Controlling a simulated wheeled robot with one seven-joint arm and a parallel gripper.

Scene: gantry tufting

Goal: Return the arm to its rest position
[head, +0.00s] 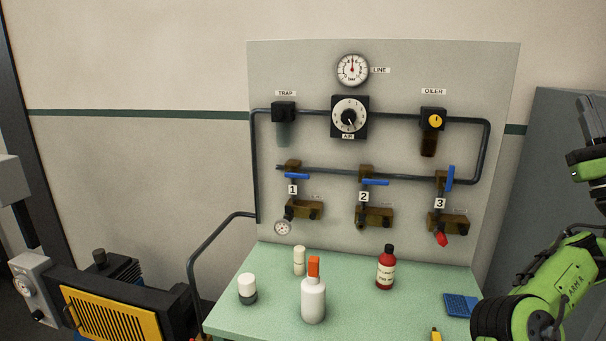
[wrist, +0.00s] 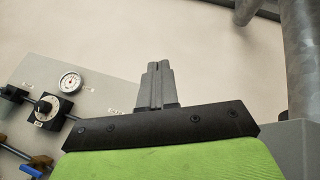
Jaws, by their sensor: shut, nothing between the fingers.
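My green arm stands at the right edge of the head view, to the right of the bench and clear of the panel. My gripper (wrist: 158,85) shows in the wrist view with its two grey fingers together and nothing between them. It points up in front of the bare wall.
A grey panel (head: 310,70) carries a gauge, dial, pipes and three numbered blue-handled valves. Several bottles, including a red one (head: 386,270), stand on the green bench (head: 250,318). A grey cabinet (head: 545,150) is behind my arm. Thick pipes (wrist: 300,60) are close right in the wrist view.

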